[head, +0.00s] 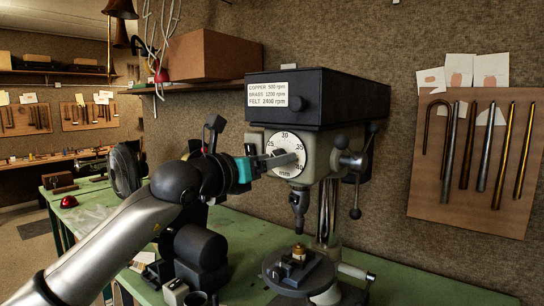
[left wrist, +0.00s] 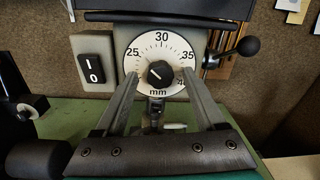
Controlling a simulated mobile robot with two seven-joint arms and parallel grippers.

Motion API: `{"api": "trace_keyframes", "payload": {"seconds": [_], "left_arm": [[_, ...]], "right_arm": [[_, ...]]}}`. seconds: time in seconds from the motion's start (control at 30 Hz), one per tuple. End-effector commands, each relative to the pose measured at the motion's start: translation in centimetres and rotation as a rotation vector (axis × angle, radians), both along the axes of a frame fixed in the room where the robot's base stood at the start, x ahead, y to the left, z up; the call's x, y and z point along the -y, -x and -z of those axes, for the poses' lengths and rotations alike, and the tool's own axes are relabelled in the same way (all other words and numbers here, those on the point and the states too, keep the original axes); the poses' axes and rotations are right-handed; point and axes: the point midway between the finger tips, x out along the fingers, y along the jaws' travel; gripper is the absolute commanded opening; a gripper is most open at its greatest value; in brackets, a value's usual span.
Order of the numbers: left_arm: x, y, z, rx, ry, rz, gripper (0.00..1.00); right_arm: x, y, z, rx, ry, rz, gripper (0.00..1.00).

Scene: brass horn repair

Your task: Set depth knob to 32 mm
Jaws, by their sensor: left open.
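The depth dial (head: 283,140) is a round white scale on the front of the drill press (head: 325,147). In the left wrist view the dial (left wrist: 160,43) shows 25, 30, 35, a partly covered 40 and "mm". The black depth knob (left wrist: 160,74) sits at its centre; I cannot read its setting surely. My left gripper (head: 294,158) is in front of the dial in the head view and hides the knob there. In the left wrist view its open fingers (left wrist: 160,80) stand either side of the knob, with gaps between. My right gripper is not in view.
A black I/O switch (left wrist: 94,70) is left of the dial. A black-knobbed lever (left wrist: 246,46) is at its right. The chuck (head: 299,198) hangs below, above a vise (head: 299,268) holding a brass part. Green bench top (head: 420,285) is clear at right.

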Motion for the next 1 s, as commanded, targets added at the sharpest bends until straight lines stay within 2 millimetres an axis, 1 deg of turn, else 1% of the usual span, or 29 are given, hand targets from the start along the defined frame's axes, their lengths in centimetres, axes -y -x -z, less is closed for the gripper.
{"api": "trace_keyframes", "payload": {"seconds": [0.23,0.27,0.87,0.9,1.0], "left_arm": [[0.07,-0.04,-0.01,0.001,0.001,0.001,0.72],[0.06,-0.03,-0.01,0.001,0.001,0.001,0.7],[0.04,-0.01,-0.02,0.001,0.001,0.001,0.02],[0.04,-0.01,-0.02,0.001,0.001,0.001,0.0],[0.04,-0.01,-0.02,0.001,0.001,0.001,0.0]], "right_arm": [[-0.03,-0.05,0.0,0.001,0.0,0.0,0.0],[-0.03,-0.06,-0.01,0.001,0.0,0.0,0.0],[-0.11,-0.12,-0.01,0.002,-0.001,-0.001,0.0],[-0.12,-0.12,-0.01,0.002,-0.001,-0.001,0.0],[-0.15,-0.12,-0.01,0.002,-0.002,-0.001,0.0]]}}
